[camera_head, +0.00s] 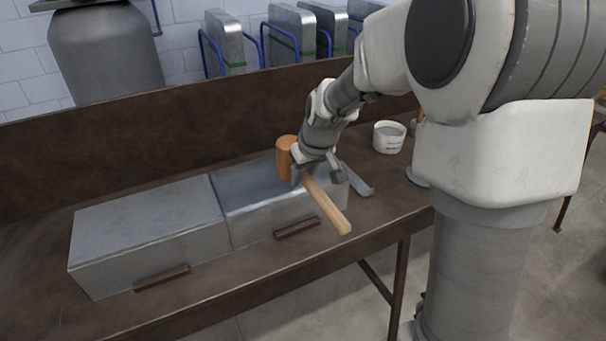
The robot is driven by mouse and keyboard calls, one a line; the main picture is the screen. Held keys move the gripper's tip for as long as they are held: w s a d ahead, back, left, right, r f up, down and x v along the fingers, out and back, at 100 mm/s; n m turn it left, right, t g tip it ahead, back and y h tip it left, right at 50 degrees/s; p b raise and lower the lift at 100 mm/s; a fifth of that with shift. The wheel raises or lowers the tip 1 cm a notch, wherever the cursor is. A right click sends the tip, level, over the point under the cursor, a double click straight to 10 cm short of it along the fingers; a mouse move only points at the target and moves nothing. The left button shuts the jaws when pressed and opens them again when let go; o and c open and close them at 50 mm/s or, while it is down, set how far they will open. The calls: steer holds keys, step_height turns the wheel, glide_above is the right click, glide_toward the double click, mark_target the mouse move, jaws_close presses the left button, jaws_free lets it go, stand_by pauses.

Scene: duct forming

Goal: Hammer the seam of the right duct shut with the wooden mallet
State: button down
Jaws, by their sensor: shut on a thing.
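The wooden mallet has an orange-brown head (285,158) and a pale handle (327,206) that points toward the front right. My gripper (301,176) is shut on the handle close to the head. The mallet is over the right duct (248,203), a grey sheet-metal box on the bench. I cannot tell whether the head touches the duct's top. The right end of this duct is partly hidden by my gripper and the mallet. The left duct (150,219) sits directly beside it. The seam itself is hard to make out from here.
The brown bench (250,275) has a raised back panel (180,130). A white tub (389,138) and a flat grey metal piece (357,180) are right of the ducts. Small brown strips lie before the left duct (162,278) and right duct (297,228). The bench front is mostly clear.

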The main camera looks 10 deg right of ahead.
step_height(320, 180, down, 6)
steer(key=b, duration=0.4)
step_height(320, 180, up, 9)
steer(key=p, duration=0.6)
steer(key=shift+f, duration=0.15)
steer(key=shift+w+d, duration=0.1)
steer(key=shift+d, duration=0.05)
steer(key=w+d, duration=0.3)
steer(key=d, duration=0.8)
steer(key=shift+f+b, duration=0.15)
steer(key=shift+b, duration=0.2)
